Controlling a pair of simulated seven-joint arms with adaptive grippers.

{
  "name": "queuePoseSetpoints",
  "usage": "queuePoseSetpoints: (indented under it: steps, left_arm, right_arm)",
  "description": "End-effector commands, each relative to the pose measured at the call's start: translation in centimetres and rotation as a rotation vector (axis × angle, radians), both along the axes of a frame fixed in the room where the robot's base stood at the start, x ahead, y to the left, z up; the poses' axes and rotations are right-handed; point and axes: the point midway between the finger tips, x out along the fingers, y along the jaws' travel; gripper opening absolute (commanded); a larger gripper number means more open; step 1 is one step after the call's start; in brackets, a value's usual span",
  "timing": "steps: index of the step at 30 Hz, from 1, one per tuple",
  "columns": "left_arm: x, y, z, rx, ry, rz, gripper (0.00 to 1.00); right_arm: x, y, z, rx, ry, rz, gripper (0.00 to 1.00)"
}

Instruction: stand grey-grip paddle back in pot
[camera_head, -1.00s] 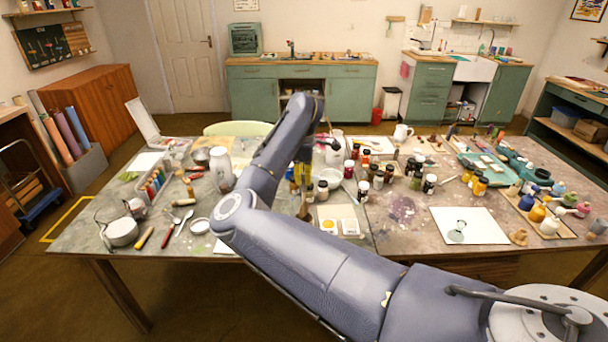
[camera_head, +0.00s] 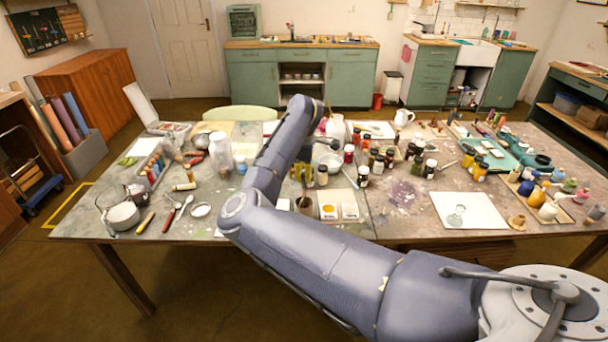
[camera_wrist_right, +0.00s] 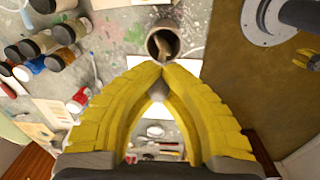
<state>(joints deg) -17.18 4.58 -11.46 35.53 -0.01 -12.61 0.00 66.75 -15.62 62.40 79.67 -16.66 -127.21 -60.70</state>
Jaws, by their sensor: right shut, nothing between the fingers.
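A small brown-grey pot (camera_wrist_right: 163,42) shows at the top of the right wrist view, seen from above, with a wooden-coloured piece inside it. In the head view the pot (camera_head: 305,205) stands near the table's front edge. My right gripper (camera_wrist_right: 160,67) is shut and empty, its yellow tips just beside the pot's rim in that view. In the head view the right gripper (camera_head: 303,171) is partly hidden by my arm. Yellow fingers at the wrist view's right edge look like my left gripper (camera_wrist_right: 305,59).
A white dish (camera_head: 201,210) and red-handled tools (camera_head: 170,219) lie to the left. Bare table (camera_head: 400,200) shows to the right.

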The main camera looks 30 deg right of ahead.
Motion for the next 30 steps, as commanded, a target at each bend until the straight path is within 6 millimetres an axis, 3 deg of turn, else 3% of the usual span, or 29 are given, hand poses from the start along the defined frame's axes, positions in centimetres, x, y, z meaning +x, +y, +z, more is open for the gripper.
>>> queuePoseSetpoints:
  steps: [12, 20, 30]
  left_arm:
    - [-0.01, 0.0, 0.0, 0.0, 0.0, 0.0, 0.44]
    - [-0.01, 0.0, 0.0, 0.0, 0.0, 0.0, 0.44]
    - [-0.17, 0.21, -0.01, 0.001, 0.002, 0.001, 0.44]
  right_arm:
    - [-0.01, -0.01, -0.14, 0.0, 0.0, 0.0, 0.0]
    - [-0.01, -0.01, -0.13, 0.0, 0.0, 0.0, 0.3]
    - [0.0, -0.01, 0.1, 0.0, 0.0, 0.0, 0.31]
